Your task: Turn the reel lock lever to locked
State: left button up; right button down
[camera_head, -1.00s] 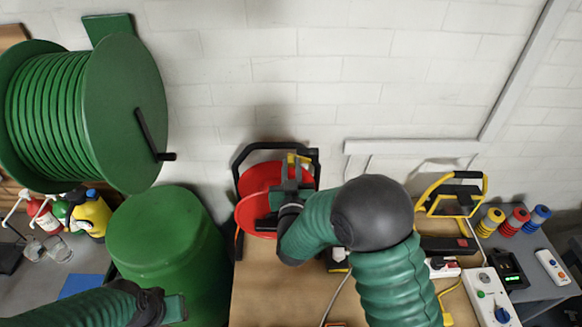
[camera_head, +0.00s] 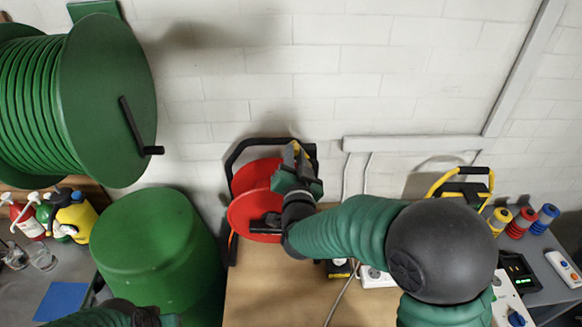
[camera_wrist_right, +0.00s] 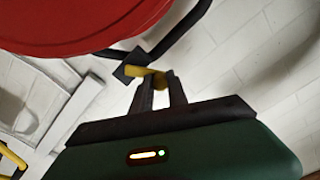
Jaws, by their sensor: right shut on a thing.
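The red cable reel (camera_head: 247,212) stands in a black tubular frame (camera_head: 236,158) against the wall. The yellow lock lever (camera_head: 299,148) is at the top right of the frame, largely hidden by my right gripper (camera_head: 296,160). That gripper is shut on the lever. My left gripper (camera_head: 152,318) is low at the left, cut off by the bottom edge; its jaws cannot be made out.
A green hose reel (camera_head: 105,100) with a black crank hangs at the left, above a green drum (camera_head: 155,250). Spray bottles (camera_head: 70,215) stand further left. A yellow-framed lamp (camera_head: 462,188) and coloured spools (camera_head: 520,223) are at the right. The wooden bench (camera_head: 265,290) is clear in front of the reel.

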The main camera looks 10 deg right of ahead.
jog(key=shift+s+d+r+m+b, duration=0.1)
jog(key=shift+d+m+b, duration=0.35)
jog(key=shift+m+b, duration=0.75)
jog(key=shift+s+d+r+m+b, duration=0.1)
jog(key=shift+d+m+b, duration=0.35)
jog(key=shift+m+b, duration=0.7)
jog(key=shift+s+d+r+m+b, duration=0.1)
jog(key=shift+d+m+b, duration=0.35)
jog(key=shift+m+b, duration=0.7)
jog(key=c, duration=1.3)
grip_release()
jog(key=shift+d, duration=0.1)
jog(key=shift+b, duration=0.3)
